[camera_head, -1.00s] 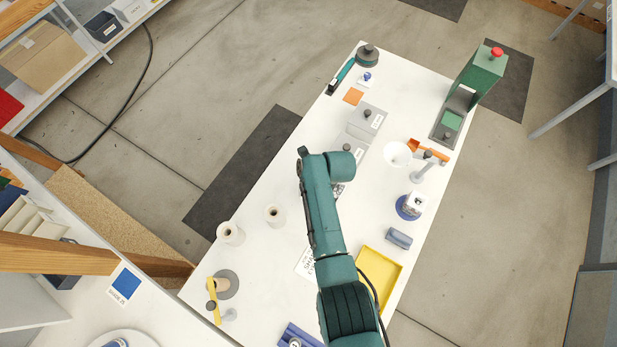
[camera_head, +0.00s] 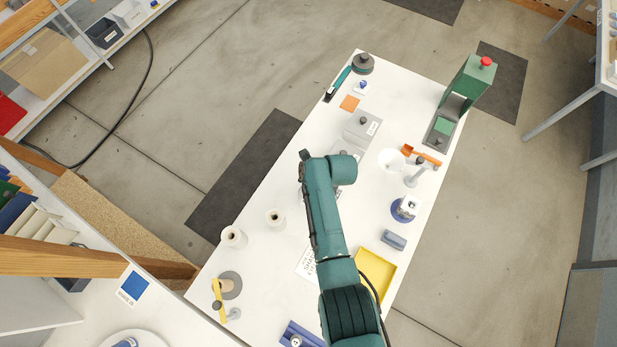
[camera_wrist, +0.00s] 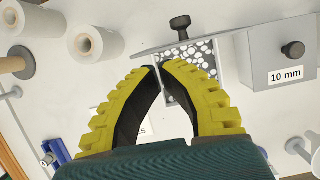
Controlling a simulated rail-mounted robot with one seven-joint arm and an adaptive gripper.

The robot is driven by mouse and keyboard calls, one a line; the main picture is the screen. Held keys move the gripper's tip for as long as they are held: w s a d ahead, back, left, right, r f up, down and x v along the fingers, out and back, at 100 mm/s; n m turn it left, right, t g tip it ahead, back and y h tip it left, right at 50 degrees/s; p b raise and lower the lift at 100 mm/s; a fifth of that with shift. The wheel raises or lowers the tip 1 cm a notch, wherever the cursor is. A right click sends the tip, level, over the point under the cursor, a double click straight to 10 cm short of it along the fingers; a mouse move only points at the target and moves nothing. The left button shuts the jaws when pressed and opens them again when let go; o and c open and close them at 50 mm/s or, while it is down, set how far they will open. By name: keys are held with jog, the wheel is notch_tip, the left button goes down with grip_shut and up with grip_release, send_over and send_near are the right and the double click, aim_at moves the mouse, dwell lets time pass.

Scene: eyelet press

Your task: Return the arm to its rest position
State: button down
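My arm (camera_head: 325,215) reaches over the white table in the head view, and its gripper end is hidden below it. In the wrist view my gripper (camera_wrist: 161,68) has its two yellow fingers curved together, tips meeting or nearly so, with nothing seen between them. Beyond the tips is an open bin of small ring-like parts (camera_wrist: 198,52), with a dark knob at its far side. The tips overlap the bin in the picture; I cannot tell whether they touch it.
A closed grey box marked 10 mm (camera_wrist: 280,58) stands beside the bin. White rolls (camera_wrist: 95,43) lie left.

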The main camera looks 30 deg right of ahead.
jog(key=v, duration=0.7)
jog(key=shift+w, duration=0.15)
jog(key=shift+a, duration=0.1)
